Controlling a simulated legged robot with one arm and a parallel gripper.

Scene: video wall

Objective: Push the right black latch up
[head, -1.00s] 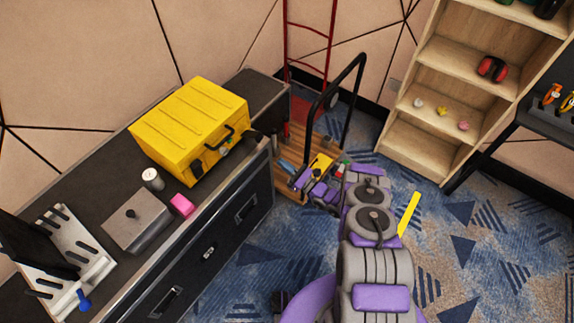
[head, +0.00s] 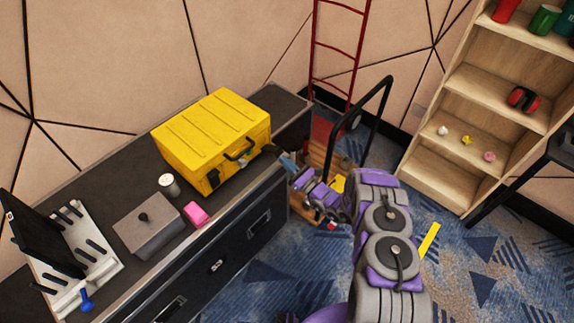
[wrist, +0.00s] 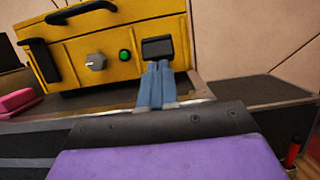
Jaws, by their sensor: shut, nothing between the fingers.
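A yellow toolbox (head: 205,128) stands on the dark workbench, its front facing my arm. In the wrist view its front (wrist: 75,73) carries a left black latch (wrist: 45,60), a grey knob (wrist: 96,62), a green button (wrist: 125,56) and the right black latch (wrist: 158,46). My gripper (wrist: 160,64) is shut and empty, its blue fingertips at the lower edge of the right latch. I cannot tell whether they touch it. In the head view my gripper (head: 286,162) is by the toolbox's right front corner. A black carry handle (wrist: 80,12) is above the knob.
A pink block (head: 195,214), a grey lidded box (head: 147,226) and a small can (head: 169,184) sit left of the toolbox on the workbench (head: 130,180). A cart with a black handle (head: 330,135) stands to the right. Bench top right of the toolbox is clear.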

